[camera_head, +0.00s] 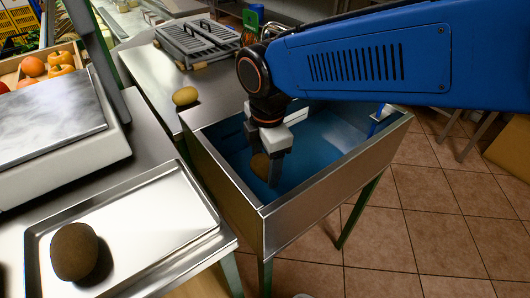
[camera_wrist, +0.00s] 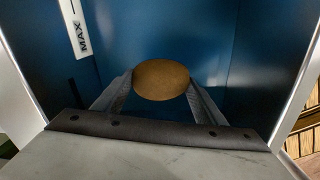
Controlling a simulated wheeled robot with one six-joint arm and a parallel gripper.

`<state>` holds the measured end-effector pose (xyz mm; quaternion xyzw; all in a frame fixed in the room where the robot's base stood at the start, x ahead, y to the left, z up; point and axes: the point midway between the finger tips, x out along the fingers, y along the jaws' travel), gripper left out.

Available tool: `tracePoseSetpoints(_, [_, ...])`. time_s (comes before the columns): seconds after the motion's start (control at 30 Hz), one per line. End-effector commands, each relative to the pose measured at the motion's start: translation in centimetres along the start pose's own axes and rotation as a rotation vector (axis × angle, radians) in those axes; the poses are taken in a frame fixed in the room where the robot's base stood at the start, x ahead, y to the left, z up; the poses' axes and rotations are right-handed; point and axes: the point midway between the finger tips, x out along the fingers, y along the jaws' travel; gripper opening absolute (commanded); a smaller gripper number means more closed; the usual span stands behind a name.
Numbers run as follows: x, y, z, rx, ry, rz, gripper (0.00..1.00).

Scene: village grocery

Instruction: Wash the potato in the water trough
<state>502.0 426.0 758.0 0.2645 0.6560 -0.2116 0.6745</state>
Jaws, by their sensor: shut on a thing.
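The potato (camera_wrist: 161,80) is a brown oval held between the two fingertips of my gripper (camera_wrist: 160,88) in the wrist view. In the head view my gripper (camera_head: 268,160) points down inside the water trough (camera_head: 235,186), with part of the potato (camera_head: 260,166) showing beside a finger. The trough is a steel-walled basin with a blue interior on green legs. The wrist view shows its blue inner walls and a white MAX label (camera_wrist: 80,38) at the left. I cannot tell whether the potato touches the water.
A tray (camera_head: 140,238) at the front left holds a dark brown round item (camera_head: 74,251). A scale (camera_head: 52,128) stands behind it. A yellowish potato-like item (camera_head: 185,96) and a grey ribbed rack (camera_head: 197,40) are on the steel counter. Tiled floor (camera_head: 390,225) lies to the right.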

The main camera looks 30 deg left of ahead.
Motion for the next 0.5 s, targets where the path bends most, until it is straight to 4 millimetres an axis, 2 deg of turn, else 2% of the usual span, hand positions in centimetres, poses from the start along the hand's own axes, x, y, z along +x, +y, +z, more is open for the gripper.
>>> tracePoseSetpoints(0.5, [5.7, -0.5, 0.0, 0.000, -0.001, -0.002, 0.39])
